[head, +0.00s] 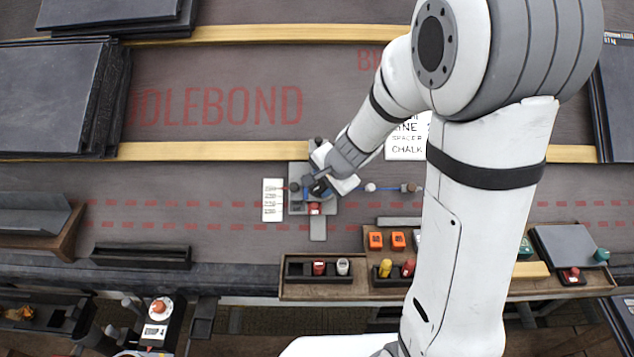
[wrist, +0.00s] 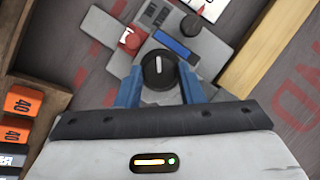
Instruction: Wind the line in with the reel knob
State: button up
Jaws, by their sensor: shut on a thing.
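The reel knob (wrist: 158,70) is round and black with a white mark. In the wrist view it sits between the two blue fingers of my gripper (wrist: 160,86), which is shut on it. The grey reel unit (wrist: 210,62) lies under the knob, with a red button (wrist: 130,38), a blue bar (wrist: 176,44) and a dark round post (wrist: 193,25). In the head view my gripper (head: 322,187) is over the grey unit (head: 318,228), and the knob is mostly hidden. A blue line (head: 390,188) runs right from there to a small brown piece (head: 409,187).
A white marked card (head: 272,200) lies left of the unit. A wooden batten (head: 215,151) runs behind it. A tray (head: 330,292) with orange blocks (head: 376,240) and red and yellow items is in front. Slate stacks (head: 55,100) stand at left.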

jog(key=shift+c, duration=1.2)
jog(key=shift+r+n+p, duration=0.15)
jog(key=shift+n+p, duration=0.25)
jog(key=shift+p, duration=0.15)
jog(key=o, duration=1)
jog(key=shift+c, duration=0.2)
jog(key=p+v, duration=0.3)
jog(key=v, duration=0.4)
jog(key=shift+r+p, duration=0.3)
